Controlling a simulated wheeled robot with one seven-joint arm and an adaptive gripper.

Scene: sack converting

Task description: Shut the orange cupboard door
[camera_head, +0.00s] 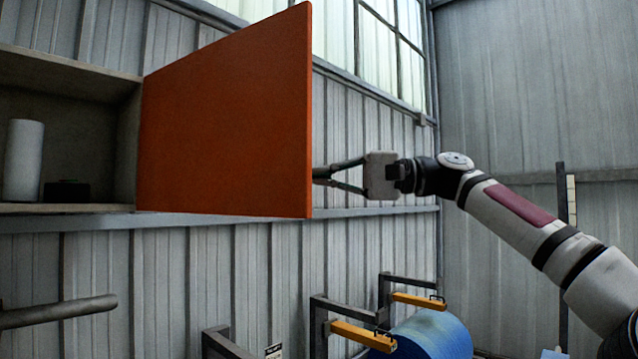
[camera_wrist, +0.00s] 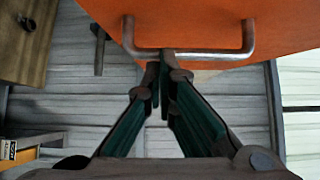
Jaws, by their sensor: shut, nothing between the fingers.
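The orange cupboard door (camera_head: 225,120) stands wide open in the head view, hinged at the right side of the cupboard (camera_head: 125,150) and jutting out from it. In the wrist view the door (camera_wrist: 215,22) fills the top, with a metal bar handle (camera_wrist: 190,54) along its lower part. My gripper (camera_wrist: 160,62) is shut and empty, its fingertips at the handle bar near its middle. Whether they touch it I cannot tell. In the head view my gripper (camera_head: 318,174) is at the door's free edge on the right, its tips partly hidden behind the door.
Inside the cupboard stand a white cylinder (camera_head: 23,160) and a small dark box (camera_head: 67,191). Below right are a blue roll (camera_head: 432,335) and brackets with orange bars (camera_head: 362,335). A grey bar (camera_head: 60,312) juts in at lower left. A corrugated wall (camera_head: 375,250) stands behind.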

